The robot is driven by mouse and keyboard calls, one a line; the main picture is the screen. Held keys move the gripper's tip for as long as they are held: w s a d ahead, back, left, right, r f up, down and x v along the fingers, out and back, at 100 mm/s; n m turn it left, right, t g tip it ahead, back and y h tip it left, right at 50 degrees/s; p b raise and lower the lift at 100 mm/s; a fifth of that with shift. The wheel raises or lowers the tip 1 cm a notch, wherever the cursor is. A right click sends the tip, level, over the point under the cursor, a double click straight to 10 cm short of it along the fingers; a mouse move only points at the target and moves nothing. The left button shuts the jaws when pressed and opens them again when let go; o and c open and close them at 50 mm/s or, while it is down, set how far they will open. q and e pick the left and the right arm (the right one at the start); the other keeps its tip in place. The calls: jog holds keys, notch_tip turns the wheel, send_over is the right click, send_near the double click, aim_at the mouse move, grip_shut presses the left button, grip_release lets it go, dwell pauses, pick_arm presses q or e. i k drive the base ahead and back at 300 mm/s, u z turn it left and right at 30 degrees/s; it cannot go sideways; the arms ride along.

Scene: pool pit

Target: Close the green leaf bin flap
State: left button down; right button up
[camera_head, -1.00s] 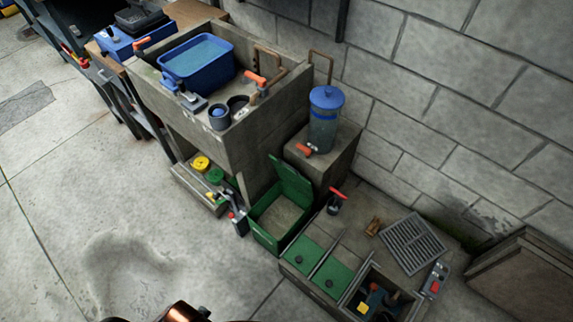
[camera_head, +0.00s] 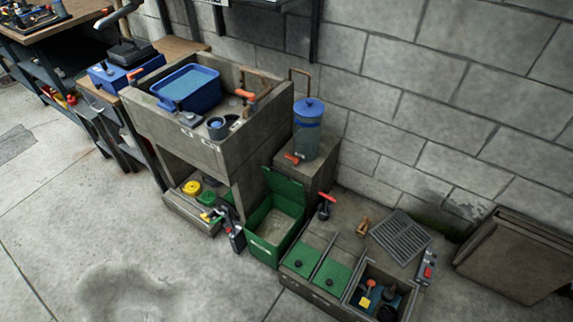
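The green leaf bin (camera_head: 274,222) stands on the floor beside the concrete sink unit. Its green flap (camera_head: 284,187) is open, standing up and tilted back at the rear of the bin. The inside of the bin shows a pale grey-brown surface. Neither of my grippers is in the head view.
A low concrete box with green lids (camera_head: 333,272) and an open pit (camera_head: 378,292) stands right of the bin. A blue-lidded canister (camera_head: 307,130) stands on a plinth behind it. A grey-and-black tool (camera_head: 235,234) stands against the bin's left side. Floor at left front is clear.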

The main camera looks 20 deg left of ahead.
aim_at(281, 183)
jog(key=i, duration=0.95)
jog(key=u, duration=0.3)
